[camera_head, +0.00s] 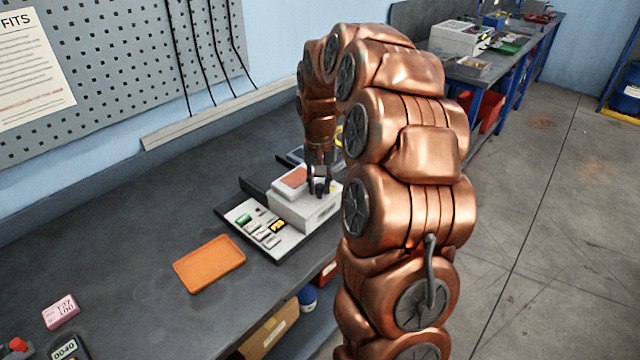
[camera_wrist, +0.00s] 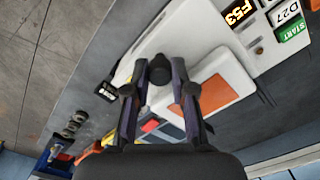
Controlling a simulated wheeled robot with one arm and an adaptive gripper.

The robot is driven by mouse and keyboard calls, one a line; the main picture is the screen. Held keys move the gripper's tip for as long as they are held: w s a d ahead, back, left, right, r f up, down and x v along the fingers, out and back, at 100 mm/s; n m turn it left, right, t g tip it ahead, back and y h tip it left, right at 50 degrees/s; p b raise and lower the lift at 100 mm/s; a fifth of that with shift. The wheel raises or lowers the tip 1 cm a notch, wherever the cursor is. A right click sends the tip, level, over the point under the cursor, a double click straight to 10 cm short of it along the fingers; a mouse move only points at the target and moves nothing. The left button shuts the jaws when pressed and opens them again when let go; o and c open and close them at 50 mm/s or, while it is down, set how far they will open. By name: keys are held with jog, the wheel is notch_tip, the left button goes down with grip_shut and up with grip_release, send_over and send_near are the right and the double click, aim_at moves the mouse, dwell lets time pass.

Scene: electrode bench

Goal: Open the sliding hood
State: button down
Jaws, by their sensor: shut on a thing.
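The hood (camera_head: 306,210) is a white box with an orange patch on a raised block on its top. It sits on a flat pale base with a panel (camera_head: 276,246) of small keys and displays, which lies uncovered on the near-left side. In the wrist view, the white hood (camera_wrist: 187,38) and its orange patch (camera_wrist: 220,92) lie beneath my fingers. My gripper (camera_head: 320,190) points down at the hood. Its fingertips (camera_wrist: 158,80) are shut on a round black knob (camera_wrist: 158,66) on the hood. Part of the far side is hidden by my arm.
Dark rails (camera_head: 228,187) flank the base. An orange tray (camera_head: 209,264) lies to the near left on the dark bench. A pink block (camera_head: 61,311) lies farther left. The bench between them is clear. A pegboard (camera_head: 120,60) stands behind.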

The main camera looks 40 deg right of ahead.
aim_at(289, 172)
jog(key=w, duration=0.3)
jog(key=w+a+b, duration=0.1)
jog(key=w, duration=0.3)
jog(key=w+a+b, duration=0.1)
jog(key=w, duration=0.2)
jog(key=shift+w+a, duration=0.2)
jog(key=shift+w, duration=0.05)
jog(key=c, duration=1.2)
grip_release()
jog(key=shift+c, duration=0.2)
notch_tip(289, 172, up, 12)
